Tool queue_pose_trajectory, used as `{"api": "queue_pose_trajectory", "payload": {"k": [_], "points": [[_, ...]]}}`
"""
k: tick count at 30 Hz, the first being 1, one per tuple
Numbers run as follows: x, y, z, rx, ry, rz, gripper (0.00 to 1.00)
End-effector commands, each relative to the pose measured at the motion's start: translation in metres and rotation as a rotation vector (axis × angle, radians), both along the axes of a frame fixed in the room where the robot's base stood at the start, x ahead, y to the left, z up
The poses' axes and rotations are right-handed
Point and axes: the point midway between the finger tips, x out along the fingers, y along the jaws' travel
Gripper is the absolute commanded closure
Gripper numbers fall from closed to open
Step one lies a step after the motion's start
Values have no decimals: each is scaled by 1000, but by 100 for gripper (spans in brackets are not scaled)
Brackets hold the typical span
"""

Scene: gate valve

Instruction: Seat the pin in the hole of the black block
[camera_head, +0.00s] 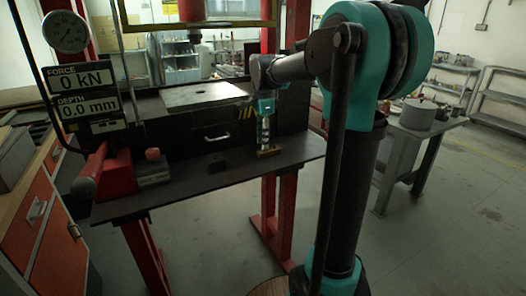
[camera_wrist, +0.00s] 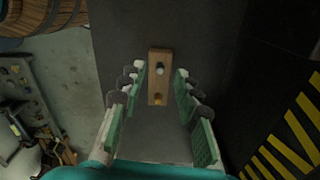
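A small wooden block (camera_wrist: 155,88) stands on the dark bench and carries a pale grey round pin end (camera_wrist: 160,69) and a brass-coloured one (camera_wrist: 158,98). The wooden block (camera_head: 269,153) also shows in the head view, near the bench's right side. My gripper (camera_head: 265,143) points down just above it. In the wrist view my gripper (camera_wrist: 160,72) is open, with its fingers apart on either side of the wooden block and nothing held. A small dark block (camera_head: 216,166) sits on the bench to the left; its hole cannot be made out.
A red and grey device (camera_head: 118,172) stands at the bench's left end, below a force and depth display (camera_head: 87,90) reading 0 kN and 0.0 mm. A pale plate (camera_head: 200,95) lies behind on a raised dark box with a drawer. The bench front (camera_head: 205,190) is clear.

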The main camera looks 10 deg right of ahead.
Motion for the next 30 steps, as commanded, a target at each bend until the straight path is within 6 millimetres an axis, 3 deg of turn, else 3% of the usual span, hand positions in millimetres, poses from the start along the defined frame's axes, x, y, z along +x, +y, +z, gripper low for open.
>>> {"api": "queue_pose_trajectory", "payload": {"k": [6,13,21,30], "points": [[0,0,-21,0,0,0,67],[0,0,-22,0,0,0,67],[0,0,-22,0,0,0,100],[0,0,-22,0,0,0,100]]}}
